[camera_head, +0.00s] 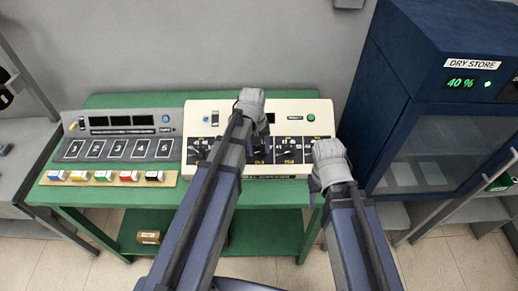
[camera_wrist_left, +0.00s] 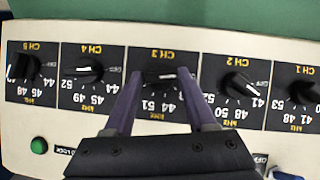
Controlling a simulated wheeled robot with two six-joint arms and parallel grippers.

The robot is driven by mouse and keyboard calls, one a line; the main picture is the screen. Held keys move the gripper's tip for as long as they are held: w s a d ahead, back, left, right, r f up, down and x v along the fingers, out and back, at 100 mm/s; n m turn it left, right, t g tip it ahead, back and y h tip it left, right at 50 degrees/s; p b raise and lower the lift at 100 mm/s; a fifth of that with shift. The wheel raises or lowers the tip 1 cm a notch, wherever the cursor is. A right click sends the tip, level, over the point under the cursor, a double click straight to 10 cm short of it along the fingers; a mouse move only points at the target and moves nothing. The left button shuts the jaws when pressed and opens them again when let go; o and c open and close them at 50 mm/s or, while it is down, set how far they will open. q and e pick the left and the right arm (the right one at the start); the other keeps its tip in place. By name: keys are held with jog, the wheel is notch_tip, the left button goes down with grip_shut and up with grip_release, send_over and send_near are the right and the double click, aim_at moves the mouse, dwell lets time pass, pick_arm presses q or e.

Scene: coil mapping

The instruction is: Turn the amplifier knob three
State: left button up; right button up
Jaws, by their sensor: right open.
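The cream amplifier panel (camera_head: 290,108) stands on the green table, with a row of black knobs labelled CH 1 to CH 5. In the left wrist view the panel is upside down, and the CH 3 knob (camera_wrist_left: 158,76) is in the middle. My left gripper (camera_wrist_left: 161,80) has one fingertip on each side of that knob; I cannot tell whether they touch it. In the head view my left gripper (camera_head: 252,108) is over the panel and hides its middle. My right gripper (camera_head: 330,168) is open and empty, beside the panel's right end.
A grey console (camera_head: 120,130) with numbered pads and several coloured blocks (camera_head: 105,176) is left of the amplifier. A dark blue dry store cabinet (camera_head: 400,90) stands close on the right. The green table (camera_head: 140,98) has a bare strip at the back.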

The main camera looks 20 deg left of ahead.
pick_arm(q)
grip_shut()
dwell(0.3)
jog(key=m+y, duration=0.1)
jog(key=m, duration=0.2)
jog(key=shift+d+y, duration=0.2)
jog(key=shift+y, duration=0.2)
jog(key=shift+d+m+g+y+b, duration=0.15)
jog(key=shift+m+g+y+b, duration=0.2)
jog(key=shift+m+y, duration=1.05)
jog(key=shift+m+h, duration=0.3)
jog(key=shift+m, duration=0.3)
jog(key=shift+o, duration=2.4)
grip_release()
